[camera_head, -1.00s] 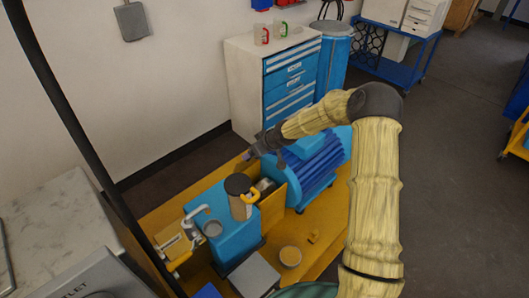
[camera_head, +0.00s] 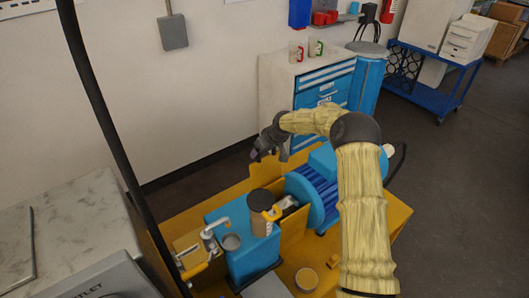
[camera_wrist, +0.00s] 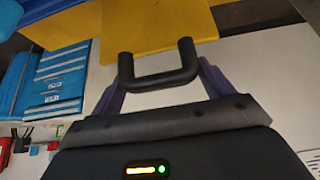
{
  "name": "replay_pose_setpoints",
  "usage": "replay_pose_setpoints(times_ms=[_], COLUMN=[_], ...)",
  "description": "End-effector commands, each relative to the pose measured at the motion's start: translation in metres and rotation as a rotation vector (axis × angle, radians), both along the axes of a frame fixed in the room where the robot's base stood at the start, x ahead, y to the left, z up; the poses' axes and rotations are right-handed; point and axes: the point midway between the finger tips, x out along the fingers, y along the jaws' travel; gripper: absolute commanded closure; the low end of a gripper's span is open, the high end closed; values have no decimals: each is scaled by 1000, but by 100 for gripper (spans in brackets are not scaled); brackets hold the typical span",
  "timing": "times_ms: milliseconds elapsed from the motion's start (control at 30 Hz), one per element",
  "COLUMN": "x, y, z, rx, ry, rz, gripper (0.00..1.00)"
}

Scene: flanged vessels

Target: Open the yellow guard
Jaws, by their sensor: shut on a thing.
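The yellow guard (camera_head: 263,170) stands raised behind the shaft coupling (camera_head: 290,203), between the blue housing (camera_head: 243,253) and the blue motor (camera_head: 318,190). The coupling shows uncovered. In the wrist view the guard is a yellow plate (camera_wrist: 125,28) with a black U-shaped handle (camera_wrist: 158,80). My gripper (camera_head: 262,152) is at the guard's top edge, far side of the machine. In the wrist view my gripper (camera_wrist: 160,84) is shut on the handle, one finger at each side. The guard's hinge and lower edge are hidden.
The yellow base (camera_head: 322,258) carries the machine. A drawer cabinet (camera_head: 285,90) stands behind. The wall (camera_head: 120,80) is at the left rear.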

Motion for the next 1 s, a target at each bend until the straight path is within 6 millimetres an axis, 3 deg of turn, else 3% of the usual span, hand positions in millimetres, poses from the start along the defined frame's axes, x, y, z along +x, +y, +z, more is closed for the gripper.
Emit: replay_pose_setpoints(times_ms=[367, 400, 467, 800, 1000], x=[1, 1, 1, 0, -6], y=[0, 0, 0, 0, -5], z=[-2, -2, -2, 0, 12], rx=[-2, -3, -2, -2, -1], ry=[-1, -1, 0, 0, -2], rz=[0, 1, 1, 0, 0], gripper=[62, 15, 3, 2, 2])
